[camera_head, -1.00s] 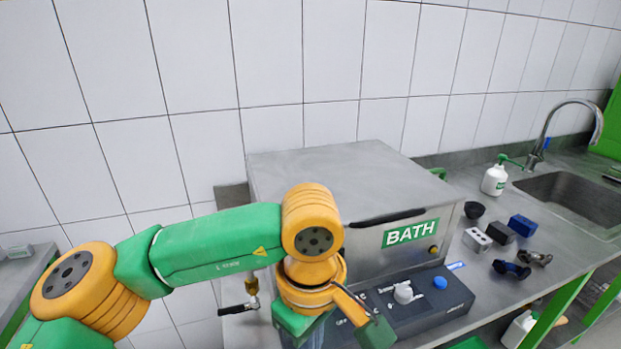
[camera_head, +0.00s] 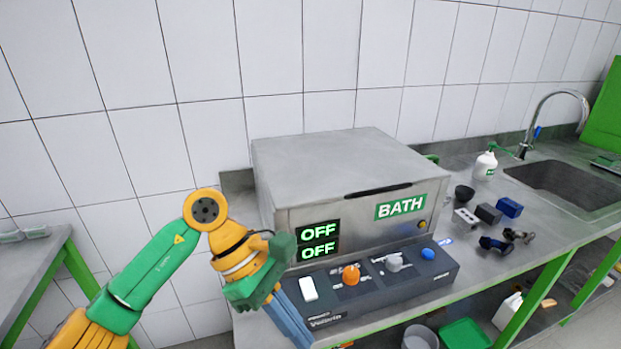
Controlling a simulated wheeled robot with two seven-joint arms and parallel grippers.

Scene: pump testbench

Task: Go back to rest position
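My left arm comes in from the lower left, its elbow bent. My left gripper (camera_head: 298,335) points down and to the right in front of the bath's left side. Its blue-grey fingers lie close together near the left end of the control panel and reach towards the bottom edge of the picture. I cannot tell whether they are shut, and I see nothing held. My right gripper is out of view. The steel bath (camera_head: 345,165) stands on the bench with its lid down, and its two displays (camera_head: 318,242) read OFF.
The control panel (camera_head: 375,282) has a white switch (camera_head: 308,289), an orange knob (camera_head: 351,275), a grey knob (camera_head: 394,262) and a blue button (camera_head: 428,254). Small blocks, a white bottle (camera_head: 485,165) and a sink (camera_head: 567,183) are at right. Another bench (camera_head: 35,275) is at left.

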